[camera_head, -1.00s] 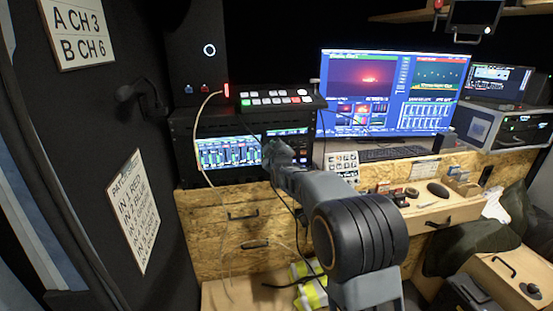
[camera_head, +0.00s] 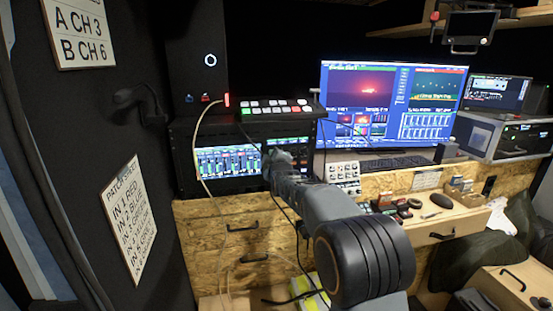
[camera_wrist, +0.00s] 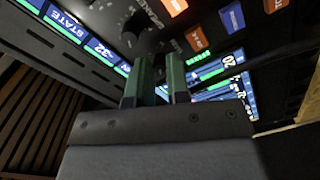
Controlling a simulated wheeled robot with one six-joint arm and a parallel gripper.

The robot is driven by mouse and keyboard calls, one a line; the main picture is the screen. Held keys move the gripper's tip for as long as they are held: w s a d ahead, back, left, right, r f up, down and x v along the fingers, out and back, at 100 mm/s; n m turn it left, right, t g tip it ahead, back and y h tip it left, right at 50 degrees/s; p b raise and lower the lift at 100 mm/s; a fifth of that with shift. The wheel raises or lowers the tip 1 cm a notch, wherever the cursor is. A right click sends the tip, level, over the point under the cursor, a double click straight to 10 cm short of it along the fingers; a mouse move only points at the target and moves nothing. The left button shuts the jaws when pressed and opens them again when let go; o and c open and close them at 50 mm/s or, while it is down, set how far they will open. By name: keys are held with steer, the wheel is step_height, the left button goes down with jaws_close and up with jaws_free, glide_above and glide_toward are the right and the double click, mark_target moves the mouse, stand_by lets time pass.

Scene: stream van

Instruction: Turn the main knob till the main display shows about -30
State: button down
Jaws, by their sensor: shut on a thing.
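In the wrist view my gripper (camera_wrist: 158,72) has its two green fingers close together against the dark rack panel, shut on a dark knob that the fingers mostly hide. White lettering beside it is only partly readable. A blue display strip (camera_wrist: 100,48) runs along the panel left of the fingers, tilted in the picture. It reads "STATE" and, nearer the fingers, what looks like "-32". In the head view my gripper (camera_head: 275,158) is at the rack front, right of the lit meter screen (camera_head: 228,160); the knob is hidden behind it.
Orange and blue labelled buttons (camera_wrist: 231,17) and another lit display (camera_wrist: 228,63) lie right of the fingers. A switcher with lit buttons (camera_head: 275,108) sits on top of the rack. A large monitor (camera_head: 390,105) and a cluttered wooden desk (camera_head: 455,215) stand to the right.

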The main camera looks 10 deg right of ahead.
steer(key=c, duration=1.4)
jaws_free()
steer(key=s+b, duration=0.1)
steer(key=s, duration=1.2)
steer(key=shift+s+b, duration=0.3)
steer(key=shift+s, duration=0.1)
